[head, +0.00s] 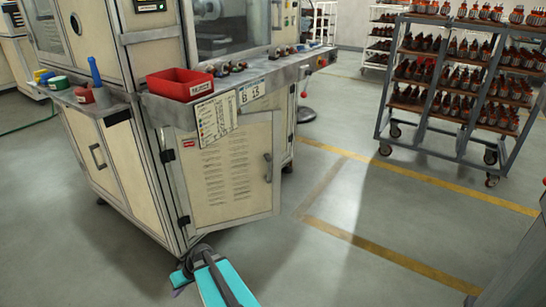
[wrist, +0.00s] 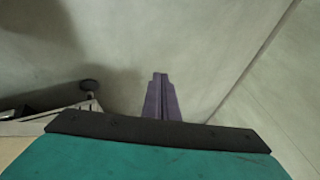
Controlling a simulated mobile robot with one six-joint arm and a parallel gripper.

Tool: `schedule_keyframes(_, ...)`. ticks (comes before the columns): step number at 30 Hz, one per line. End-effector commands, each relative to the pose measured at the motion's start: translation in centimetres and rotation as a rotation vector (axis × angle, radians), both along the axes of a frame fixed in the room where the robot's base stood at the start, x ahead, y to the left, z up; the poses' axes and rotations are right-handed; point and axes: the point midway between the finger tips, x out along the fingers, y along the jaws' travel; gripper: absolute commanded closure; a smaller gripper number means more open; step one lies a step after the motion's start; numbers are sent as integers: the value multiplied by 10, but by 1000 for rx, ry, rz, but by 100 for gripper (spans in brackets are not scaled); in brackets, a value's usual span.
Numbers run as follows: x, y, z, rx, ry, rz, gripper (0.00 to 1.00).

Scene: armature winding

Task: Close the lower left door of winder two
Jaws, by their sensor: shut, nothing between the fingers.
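The lower left door (head: 225,170) of the winder is a cream panel with vent slots, hinged along its left edge. It stands swung out from the cabinet, partly open; the exact angle is hard to tell. Its dark handle (head: 268,167) is near the right edge. My gripper (wrist: 161,76) shows in the wrist view as two dark purple fingers, together and empty, over grey floor. In the head view my teal arm is low, just in front of the door's lower hinge corner, and the fingertips are not clear. The door cannot be surely made out in the wrist view.
A red bin (head: 181,84) sits on the ledge above the door, beside hanging papers (head: 215,117). Another closed cream panel (head: 95,155) is around the left corner. A wheeled rack (head: 384,120) of parts stands at right. Floor right of the door is clear, with yellow lines.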

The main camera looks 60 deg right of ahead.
Motion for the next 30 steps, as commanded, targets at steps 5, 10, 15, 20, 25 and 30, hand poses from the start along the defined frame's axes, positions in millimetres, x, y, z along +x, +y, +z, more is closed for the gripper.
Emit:
schedule_keyframes(5,36,-80,28,-40,-193,-90,100)
schedule_keyframes(10,53,-159,68,-108,-366,-176,100)
schedule_keyframes(15,52,-243,112,-201,-523,-267,100)
schedule_keyframes(20,35,-321,158,-309,-658,-357,100)
schedule_keyframes(25,-1,-401,210,-443,-782,-458,100)
schedule_keyframes(30,-53,-471,262,-588,-883,-558,100)
